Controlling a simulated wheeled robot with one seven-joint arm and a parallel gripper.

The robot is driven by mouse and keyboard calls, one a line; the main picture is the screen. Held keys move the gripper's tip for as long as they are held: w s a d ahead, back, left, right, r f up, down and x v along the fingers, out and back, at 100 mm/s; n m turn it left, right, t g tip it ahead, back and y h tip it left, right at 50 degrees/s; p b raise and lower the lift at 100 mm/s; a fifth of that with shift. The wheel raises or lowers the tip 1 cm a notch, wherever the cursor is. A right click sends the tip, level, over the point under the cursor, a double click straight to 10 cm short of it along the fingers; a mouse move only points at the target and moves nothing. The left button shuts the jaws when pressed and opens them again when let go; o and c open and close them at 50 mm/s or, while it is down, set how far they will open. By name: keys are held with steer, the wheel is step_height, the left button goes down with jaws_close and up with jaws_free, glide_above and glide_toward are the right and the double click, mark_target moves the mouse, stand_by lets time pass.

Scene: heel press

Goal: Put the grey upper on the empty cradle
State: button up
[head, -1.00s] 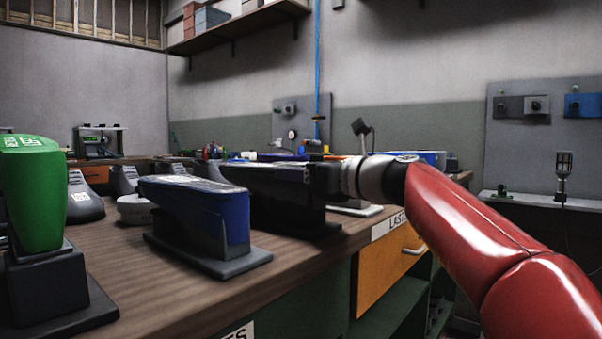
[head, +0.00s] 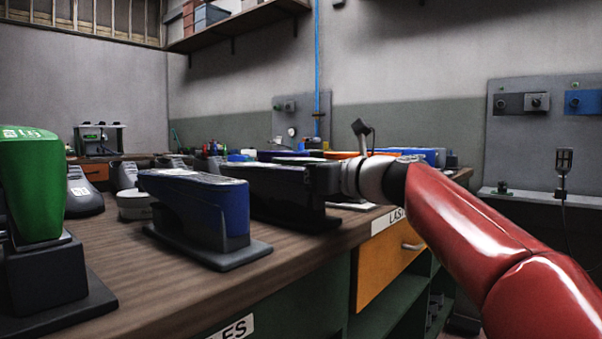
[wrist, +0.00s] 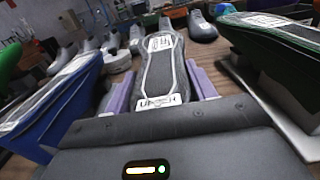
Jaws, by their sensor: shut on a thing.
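The grey upper (wrist: 163,72), dark with a pale outlined panel and a white label, lies lengthwise ahead of my gripper in the wrist view. The purple fingers of my gripper (wrist: 160,88) stand on either side of it, shut on it. In the head view my gripper (head: 318,180) is at the right end of a dark, long shape (head: 262,178) over the bench. A dark block shows below that shape. I cannot tell whether this is the empty cradle or whether the upper touches it.
A blue upper (head: 205,200) on a dark stand is close on the left. A green upper (head: 35,185) stands farther left. Several grey pieces stand behind on the bench (head: 130,240).

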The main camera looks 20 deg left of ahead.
steer(key=o, duration=1.2)
steer(key=shift+f, duration=0.1)
steer(key=shift+c, duration=0.2)
steer(key=v, duration=0.7)
steer(key=shift+s+d+b, duration=0.15)
steer(key=shift+d+b, duration=0.2)
steer(key=shift+d, duration=0.05)
